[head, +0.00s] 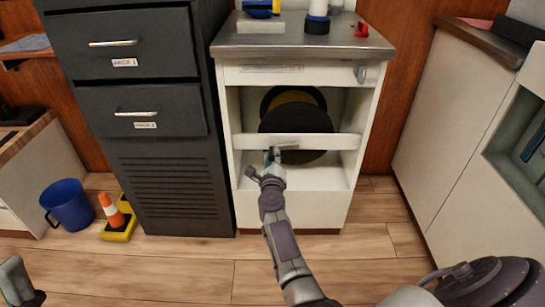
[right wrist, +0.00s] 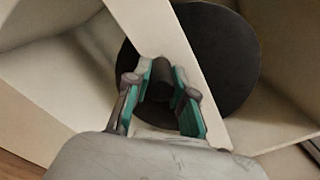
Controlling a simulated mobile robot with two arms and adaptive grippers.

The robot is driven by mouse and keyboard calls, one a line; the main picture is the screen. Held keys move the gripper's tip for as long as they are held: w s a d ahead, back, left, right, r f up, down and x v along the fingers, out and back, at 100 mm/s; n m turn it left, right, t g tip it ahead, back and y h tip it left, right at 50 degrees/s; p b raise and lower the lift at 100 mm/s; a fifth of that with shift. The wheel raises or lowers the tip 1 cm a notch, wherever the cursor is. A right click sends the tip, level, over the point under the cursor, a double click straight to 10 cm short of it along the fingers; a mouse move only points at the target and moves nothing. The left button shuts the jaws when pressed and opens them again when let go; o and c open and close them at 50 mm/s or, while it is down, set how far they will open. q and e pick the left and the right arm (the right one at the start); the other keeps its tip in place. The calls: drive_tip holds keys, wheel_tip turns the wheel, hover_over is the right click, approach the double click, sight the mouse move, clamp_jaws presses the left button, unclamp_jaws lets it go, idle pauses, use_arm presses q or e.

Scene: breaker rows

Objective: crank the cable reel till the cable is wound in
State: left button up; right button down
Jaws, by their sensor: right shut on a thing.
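The cable reel (head: 295,117) sits in the open bay of a white cabinet, with a black disc in front and a band of yellow cable showing behind its upper edge. The disc also shows in the right wrist view (right wrist: 225,60). My right gripper (head: 272,155) is at the front of the bay, by the white crossbar. In the right wrist view it is shut on the dark, round crank handle (right wrist: 161,78), which lies between its teal-lined fingers. The crank's arm is hidden. Part of my left gripper (head: 15,281) shows at the lower left edge; its fingers are unclear.
The white crossbar (head: 328,142) spans the bay in front of the reel. A dark drawer cabinet (head: 165,75) stands close on the left, and a white counter (head: 450,120) on the right. A blue bucket (head: 68,204) and an orange cone (head: 110,209) are on the floor at left.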

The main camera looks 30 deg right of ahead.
drive_tip(key=c, duration=1)
unclamp_jaws()
drive_tip(key=shift+f, duration=0.1)
